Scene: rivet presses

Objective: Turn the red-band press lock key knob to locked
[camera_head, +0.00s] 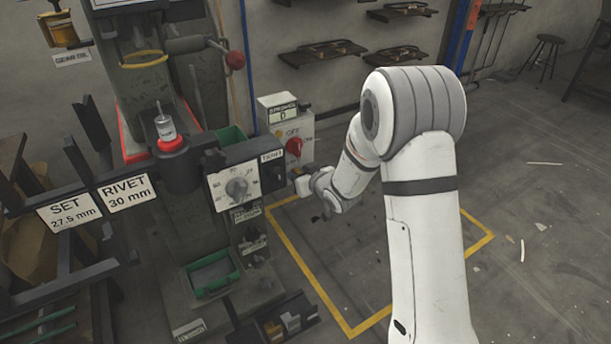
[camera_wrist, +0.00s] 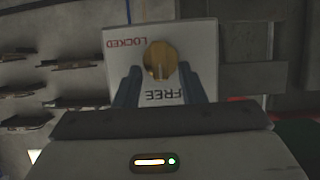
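In the wrist view, a brass lock key knob (camera_wrist: 160,58) sits on a pale plate (camera_wrist: 205,35). The plate reads LOCKED at upper left and FREE below the knob, with the lettering upside down. The knob's pointer mark is toward FREE. My gripper (camera_wrist: 160,72) is open, with one dark finger on each side of the knob's lower part and gaps visible. Whether either finger touches it is unclear. In the head view my gripper (camera_head: 303,184) is right of the press (camera_head: 165,90), which carries a red ring (camera_head: 172,143). The key knob cannot be made out there.
A grey box with a red rotary switch (camera_head: 293,147) stands just above my gripper. The press's dial panel (camera_head: 237,188) is close on its left. Yellow floor lines (camera_head: 318,283) border open floor below. Wall shelves (camera_head: 322,52) are behind.

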